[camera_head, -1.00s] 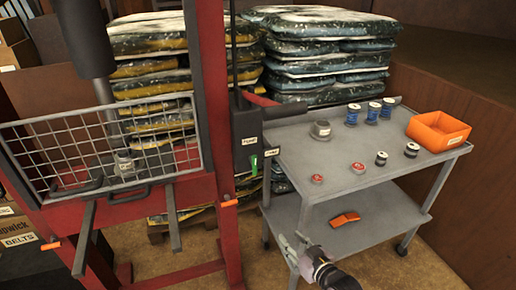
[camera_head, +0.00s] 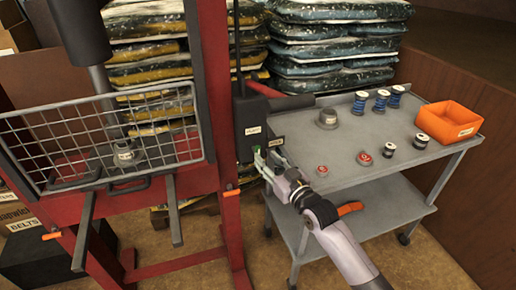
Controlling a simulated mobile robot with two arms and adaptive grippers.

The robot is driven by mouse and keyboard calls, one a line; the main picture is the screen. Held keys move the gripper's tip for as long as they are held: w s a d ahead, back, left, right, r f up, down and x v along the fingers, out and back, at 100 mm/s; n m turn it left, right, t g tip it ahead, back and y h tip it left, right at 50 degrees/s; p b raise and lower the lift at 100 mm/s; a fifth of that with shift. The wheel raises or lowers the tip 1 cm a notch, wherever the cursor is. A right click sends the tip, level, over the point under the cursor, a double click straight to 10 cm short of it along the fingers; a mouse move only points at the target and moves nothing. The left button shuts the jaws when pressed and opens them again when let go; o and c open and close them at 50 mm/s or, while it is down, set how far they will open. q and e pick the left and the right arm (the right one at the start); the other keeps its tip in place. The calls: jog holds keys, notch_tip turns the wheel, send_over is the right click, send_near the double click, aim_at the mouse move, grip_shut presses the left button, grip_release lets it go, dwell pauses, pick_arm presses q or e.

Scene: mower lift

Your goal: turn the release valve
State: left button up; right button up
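The black pump box (camera_head: 250,118) with white labels is mounted on the right red post of the lift frame. The release valve is a small green lever (camera_head: 257,150) low on this box, now mostly hidden by my fingers. My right gripper (camera_head: 267,158) is at the box's lower edge, coming in from the lower right over the cart's left end. Its two fingers look spread apart, with the lever at or close to the left finger. I cannot tell whether they touch it. My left gripper is not in view.
A grey cart (camera_head: 350,165) stands right of the lift, carrying spools, red tins and an orange bin (camera_head: 448,122). A wire guard (camera_head: 105,140) covers the lift's front. Stacked bags (camera_head: 335,45) stand behind.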

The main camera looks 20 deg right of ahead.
aim_at(258, 149)
jog(key=x, duration=0.6)
grip_shut()
dwell(0.4)
